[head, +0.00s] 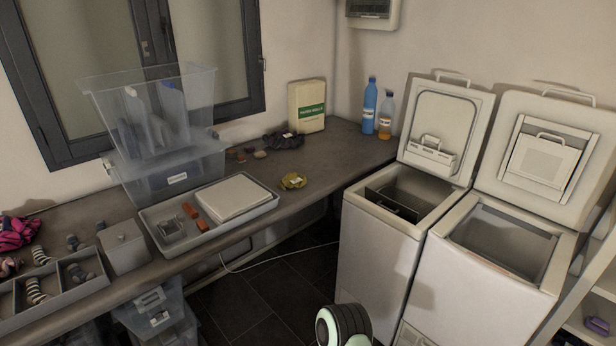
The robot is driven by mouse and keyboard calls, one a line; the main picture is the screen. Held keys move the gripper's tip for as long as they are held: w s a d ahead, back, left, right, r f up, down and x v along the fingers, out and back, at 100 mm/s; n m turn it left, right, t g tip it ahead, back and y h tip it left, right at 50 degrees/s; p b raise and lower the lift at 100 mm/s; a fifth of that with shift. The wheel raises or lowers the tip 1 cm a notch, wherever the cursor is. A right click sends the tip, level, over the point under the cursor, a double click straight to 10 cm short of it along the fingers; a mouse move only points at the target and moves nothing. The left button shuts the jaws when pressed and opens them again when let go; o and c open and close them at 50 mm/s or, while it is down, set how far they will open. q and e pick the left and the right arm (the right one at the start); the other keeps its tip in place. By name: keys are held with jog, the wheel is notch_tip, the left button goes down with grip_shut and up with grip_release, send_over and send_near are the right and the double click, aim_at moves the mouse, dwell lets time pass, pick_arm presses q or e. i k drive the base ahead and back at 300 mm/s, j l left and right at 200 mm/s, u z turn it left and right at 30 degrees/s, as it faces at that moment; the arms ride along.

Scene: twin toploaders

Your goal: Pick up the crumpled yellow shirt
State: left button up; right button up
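The crumpled yellow shirt (293,181) is a small yellow heap with a pale patch on top. It lies on the dark grey counter (325,165), to the right of the grey tray and near the counter's front edge. Nothing covers it and nothing touches it. Neither of my grippers shows in the head view. A rounded dark and white part of my own arm shows at the bottom edge, well below the shirt.
A grey tray (165,250) holds a white slab and small items. Behind the shirt are a dark crumpled cloth (284,140), a box (307,106) and bottles (370,105). Two open toploaders (375,245) (480,300) stand right. Clear bins (160,120) are stacked left.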

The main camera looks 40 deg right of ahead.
aim_at(294, 179)
jog(key=i+l+z, duration=0.3)
jog(key=i+l, duration=0.2)
jog(key=l, duration=0.15)
jog(key=i+l+z, duration=0.3)
jog(key=i+l, duration=0.25)
jog(key=i+l+z, duration=0.3)
jog(key=i, duration=0.4)
jog(key=l, duration=0.1)
